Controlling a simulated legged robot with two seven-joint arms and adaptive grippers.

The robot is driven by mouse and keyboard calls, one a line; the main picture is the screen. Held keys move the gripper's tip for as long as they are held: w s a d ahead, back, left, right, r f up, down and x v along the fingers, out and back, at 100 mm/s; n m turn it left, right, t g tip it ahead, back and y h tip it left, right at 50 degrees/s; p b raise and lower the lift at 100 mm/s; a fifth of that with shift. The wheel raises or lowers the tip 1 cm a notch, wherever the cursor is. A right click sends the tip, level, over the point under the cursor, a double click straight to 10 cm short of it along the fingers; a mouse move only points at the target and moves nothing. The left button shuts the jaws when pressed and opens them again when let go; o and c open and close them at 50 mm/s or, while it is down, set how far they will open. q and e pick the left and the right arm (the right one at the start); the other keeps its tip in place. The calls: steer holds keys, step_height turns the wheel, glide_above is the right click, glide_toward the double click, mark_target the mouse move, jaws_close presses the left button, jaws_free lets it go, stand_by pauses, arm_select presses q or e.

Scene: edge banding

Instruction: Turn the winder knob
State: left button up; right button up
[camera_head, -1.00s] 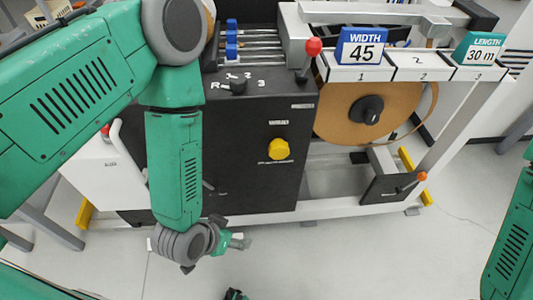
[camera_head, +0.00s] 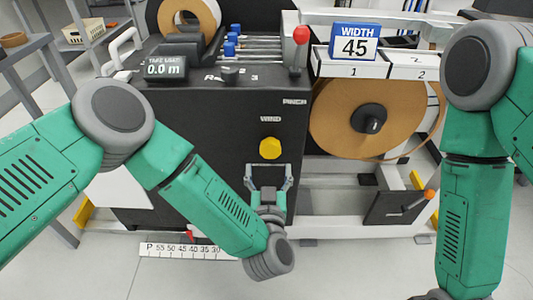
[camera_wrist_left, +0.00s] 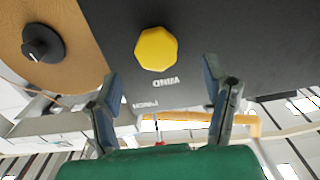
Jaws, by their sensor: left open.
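The winder knob (camera_head: 270,148) is a yellow faceted knob on the black front panel, below the label WIND. It also shows in the left wrist view (camera_wrist_left: 157,48), ahead of the fingers and apart from them. My left gripper (camera_head: 268,170) is open and empty, just below the knob in the head view, its two fingers pointing up toward it. In the left wrist view the two fingers (camera_wrist_left: 163,82) stand wide apart with the knob beyond the gap. My right arm hangs at the right of the head view; its gripper is cut off at the bottom edge.
A brown tape roll (camera_head: 335,118) with a black hub hangs right of the panel. A red-tipped lever (camera_head: 301,36) stands above, and an orange-tipped crank (camera_head: 428,195) is at lower right. A display (camera_head: 166,68) reads 0.0 m. A scale strip (camera_head: 180,250) lies below.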

mark_target(270, 153)
arm_select(q)
steer(key=w, duration=0.2)
steer(key=w+d+b, duration=0.1)
steer(key=w, duration=0.1)
steer(key=shift+f, duration=0.15)
steer(key=w, duration=0.1)
steer(key=w+b, duration=0.1)
steer(key=w, duration=0.1)
steer(key=shift+w+a, duration=0.1)
steer(key=shift+a, duration=0.2)
steer(key=shift+w+a, duration=0.25)
steer(key=shift+w, duration=0.05)
steer(key=shift+d, duration=0.35)
steer(key=shift+c, duration=0.8)
steer(key=shift+d, duration=0.15)
steer(key=c, duration=1)
steer(key=shift+a, duration=0.2)
arm_select(e)
steer(key=f, duration=0.3)
steer(key=shift+d, duration=0.2)
